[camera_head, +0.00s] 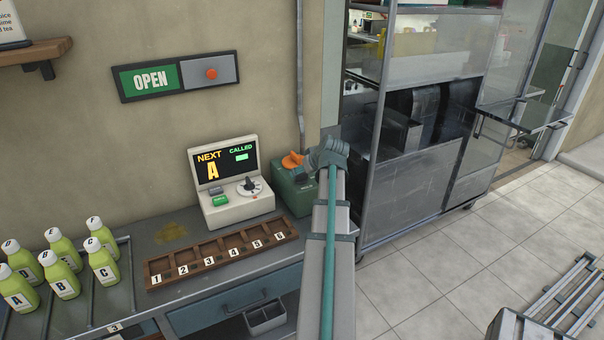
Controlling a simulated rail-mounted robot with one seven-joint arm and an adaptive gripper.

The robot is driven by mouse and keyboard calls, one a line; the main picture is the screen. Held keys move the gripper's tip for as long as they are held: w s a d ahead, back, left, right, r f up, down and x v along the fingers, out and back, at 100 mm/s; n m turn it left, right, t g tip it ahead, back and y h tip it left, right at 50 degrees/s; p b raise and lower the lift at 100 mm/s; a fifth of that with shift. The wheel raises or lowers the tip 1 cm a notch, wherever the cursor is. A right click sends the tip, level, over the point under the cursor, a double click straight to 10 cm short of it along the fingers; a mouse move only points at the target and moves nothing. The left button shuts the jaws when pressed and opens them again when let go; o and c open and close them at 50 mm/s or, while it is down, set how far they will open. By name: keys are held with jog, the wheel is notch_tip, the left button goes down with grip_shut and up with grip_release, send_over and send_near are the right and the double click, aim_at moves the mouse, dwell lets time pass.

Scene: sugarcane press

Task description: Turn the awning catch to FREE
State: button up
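A green box (294,193) with an orange handle (292,160) on top stands at the back right of the counter, against the wall. It looks like the awning catch, but I cannot read any FREE mark on it. My gripper (317,157) is at the handle's right side, at the end of my arm, which reaches up from the bottom of the view. Whether the fingers touch the handle or are apart from it cannot be told. My arm hides the right part of the box. The handle points to the left and slightly up.
A display unit (231,204) with a dial stands left of the box. A numbered wooden rack (215,262) lies in front, and several lettered green bottles (62,282) stand at left. An OPEN sign (149,80) hangs above. A metal cabinet (405,180) stands close on the right.

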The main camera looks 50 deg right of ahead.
jog(key=v, duration=0.8)
jog(key=shift+s+r, duration=0.1)
jog(key=shift+s, duration=0.05)
